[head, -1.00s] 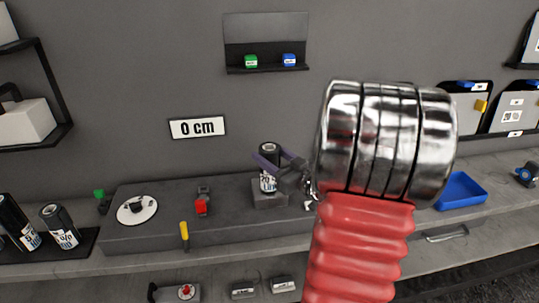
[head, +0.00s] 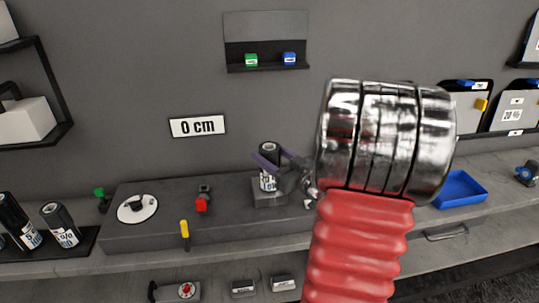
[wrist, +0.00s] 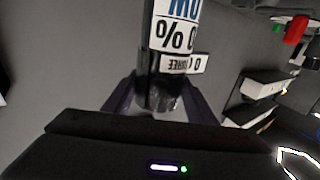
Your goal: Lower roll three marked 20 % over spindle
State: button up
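A black roll (head: 268,158) with a white label stands upright over a small grey block on the bench, in the middle of the head view. My gripper (head: 278,163), with purple fingers, is around it from the right. In the wrist view the fingers (wrist: 162,95) lie on both sides of the roll (wrist: 160,78) and appear shut on it. Its label (wrist: 176,30) shows a "%" sign and a "0". A small plate (wrist: 185,63) with inverted lettering like "THREE" is beside it. No spindle shows; I cannot tell whether the roll touches the block.
A sign (head: 198,127) on the wall reads "0 cm". More black rolls (head: 61,226) stand at the left. A white disc (head: 137,208), a red part (head: 201,205) and a yellow-handled tool (head: 184,230) are left of the block. A blue tray (head: 460,190) lies at the right.

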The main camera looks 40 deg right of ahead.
jog(key=o, duration=0.4)
jog(key=shift+o, duration=0.2)
jog(key=shift+s, duration=0.1)
jog(key=s, duration=1.3)
jog(key=shift+s+a, duration=0.3)
jog(key=shift+a, duration=0.15)
